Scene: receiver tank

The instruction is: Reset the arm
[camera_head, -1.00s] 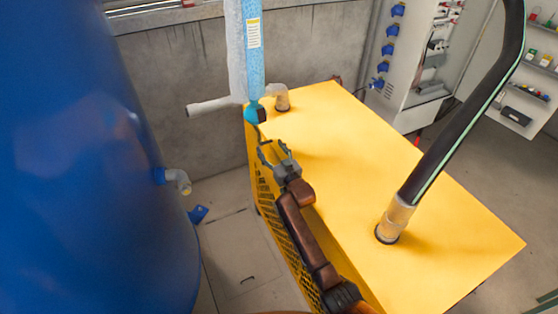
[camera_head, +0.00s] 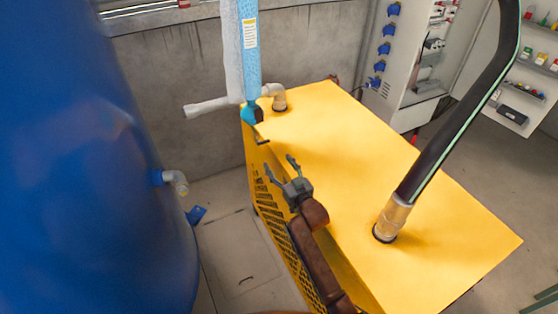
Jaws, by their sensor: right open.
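My right gripper (camera_head: 280,170) is open and empty, with its two fingers spread and pointing away from me. Its brown arm comes up from the bottom of the view. The gripper is over the left edge of the yellow box-shaped unit (camera_head: 350,160). A small dark handle (camera_head: 262,140) hangs below the blue fitting (camera_head: 251,114) at the foot of the light-blue column, beyond the fingertips and apart from them. My left gripper is not in view.
A large blue tank (camera_head: 90,170) fills the left side. A thick black hose (camera_head: 455,120) rises from the yellow unit's top at right. A grey pipe (camera_head: 210,105) runs left near the column. An open cabinet (camera_head: 420,60) stands behind. The floor between tank and unit is mostly clear.

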